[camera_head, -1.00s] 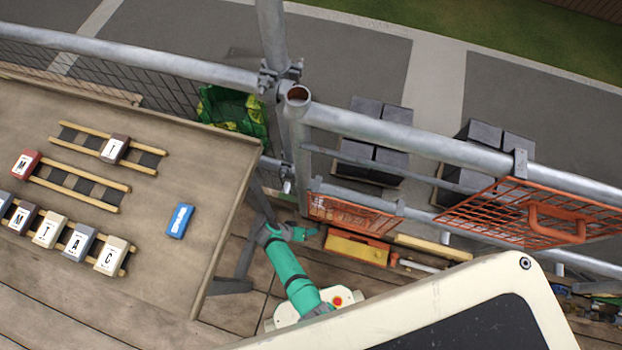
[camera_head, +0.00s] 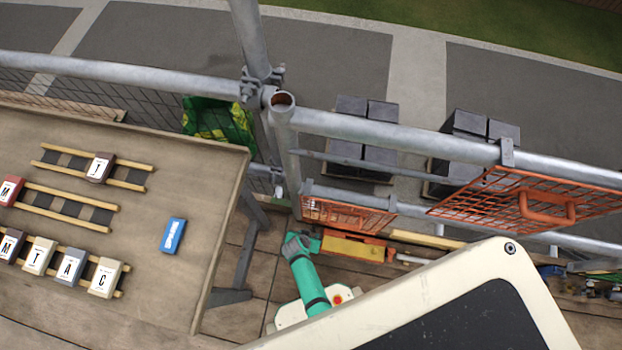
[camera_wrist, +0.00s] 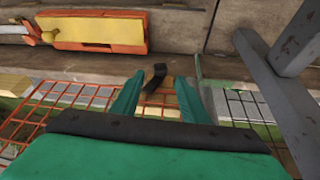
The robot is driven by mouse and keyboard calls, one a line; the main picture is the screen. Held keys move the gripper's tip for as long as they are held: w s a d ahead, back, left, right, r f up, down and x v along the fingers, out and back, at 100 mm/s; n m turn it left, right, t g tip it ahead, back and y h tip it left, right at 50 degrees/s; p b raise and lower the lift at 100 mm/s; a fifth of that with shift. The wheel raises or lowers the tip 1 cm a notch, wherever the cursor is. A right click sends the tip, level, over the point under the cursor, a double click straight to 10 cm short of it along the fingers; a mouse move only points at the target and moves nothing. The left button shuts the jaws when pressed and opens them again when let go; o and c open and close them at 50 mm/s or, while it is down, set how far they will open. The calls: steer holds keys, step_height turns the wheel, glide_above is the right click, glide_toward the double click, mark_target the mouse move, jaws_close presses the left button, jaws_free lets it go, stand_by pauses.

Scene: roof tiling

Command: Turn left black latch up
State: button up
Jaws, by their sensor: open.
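A small black latch (camera_wrist: 155,77) shows in the wrist view, just beyond and between the two green fingers of my gripper (camera_wrist: 160,88). It is a short, bent dark piece, and the fingers appear apart from it. I cannot tell exactly how it is turned. My gripper is open with nothing between its fingers. In the head view my green gripper (camera_head: 312,243) is low beside the scaffold, at the left end of a yellow and orange box (camera_head: 355,248). The latch cannot be made out in the head view.
An orange mesh panel (camera_wrist: 75,97) lies below the fingers in the wrist view, with a grey metal bar (camera_wrist: 265,85) close on the right. In the head view, a table (camera_head: 140,225) with lettered tiles and a blue block (camera_head: 173,235) stands left. A scaffold post (camera_head: 284,150) rises behind.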

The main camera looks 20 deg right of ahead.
steer(key=x, duration=0.6)
steer(key=shift+f, duration=0.2)
